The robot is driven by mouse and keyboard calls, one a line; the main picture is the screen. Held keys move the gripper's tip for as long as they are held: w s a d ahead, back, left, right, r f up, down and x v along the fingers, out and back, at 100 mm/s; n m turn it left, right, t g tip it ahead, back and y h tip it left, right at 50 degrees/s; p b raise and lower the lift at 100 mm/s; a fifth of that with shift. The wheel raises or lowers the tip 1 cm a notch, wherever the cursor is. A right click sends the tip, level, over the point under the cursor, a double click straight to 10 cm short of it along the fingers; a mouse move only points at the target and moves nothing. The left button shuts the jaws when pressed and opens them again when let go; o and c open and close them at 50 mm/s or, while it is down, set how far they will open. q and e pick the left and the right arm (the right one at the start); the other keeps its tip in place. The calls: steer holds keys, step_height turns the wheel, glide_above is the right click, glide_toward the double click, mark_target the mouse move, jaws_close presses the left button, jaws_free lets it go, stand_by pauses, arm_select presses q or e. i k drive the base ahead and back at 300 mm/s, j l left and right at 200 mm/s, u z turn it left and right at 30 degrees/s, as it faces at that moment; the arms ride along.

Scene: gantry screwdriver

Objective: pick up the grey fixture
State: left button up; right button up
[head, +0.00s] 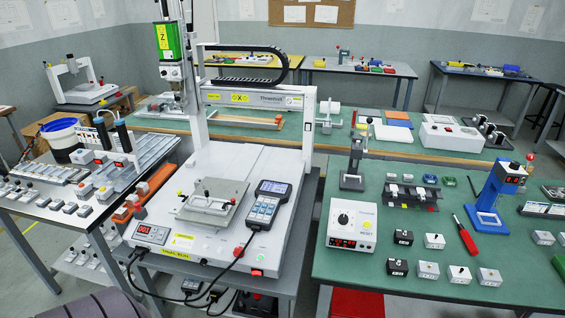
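The grey fixture (228,190) is a flat grey plate with a raised metal frame or handle on top. It lies at an angle on the white base (190,239) of the gantry machine, near the middle of the head view. A small yellow knob and a red knob show at its edges. A handheld controller (265,204) with a keypad and screen lies just right of it, its cable running toward the front. Neither of my grippers is in view, and nothing is seen touching the fixture.
The gantry column (192,70) and crossbeam (250,97) stand behind the fixture. The left table (30,217) holds several small blocks and trays. The right green table (385,266) carries a white control box (352,224), a blue stand (492,195) and a red-handled tool (465,236).

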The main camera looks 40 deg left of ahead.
mark_target(204, 204)
steer(key=u, duration=1.9)
